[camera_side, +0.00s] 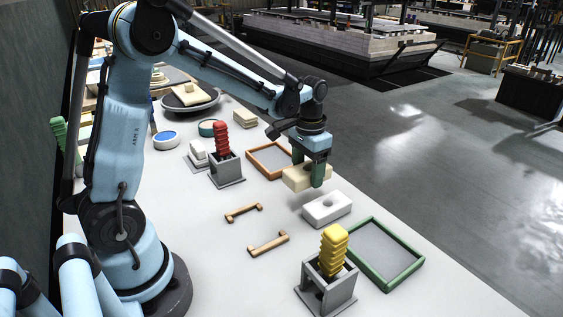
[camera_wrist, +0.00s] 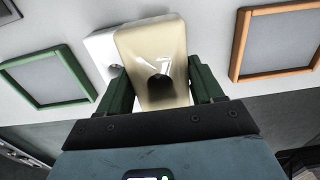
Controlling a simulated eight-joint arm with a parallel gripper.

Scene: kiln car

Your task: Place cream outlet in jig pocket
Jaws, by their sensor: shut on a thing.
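My gripper (camera_side: 308,170) is shut on the cream outlet (camera_side: 294,178), a pale cream block, and holds it above the table. In the wrist view, the green fingers of my gripper (camera_wrist: 163,78) stand on either side of the cream outlet (camera_wrist: 150,45), which has a dark hollow near its lower end. A white block (camera_side: 327,210) with a small hollow in its top lies on the table just below and in front of the outlet. It also shows in the wrist view (camera_wrist: 100,45), partly hidden behind the outlet. I cannot tell for certain which thing is the jig pocket.
A green-framed tray (camera_side: 411,275) lies front right, and an orange-framed tray (camera_side: 254,160) lies behind the outlet. Grey holders carry a yellow stack (camera_side: 333,250) and a red stack (camera_side: 221,138). Two wooden brackets (camera_side: 268,243) lie on clear table to the left.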

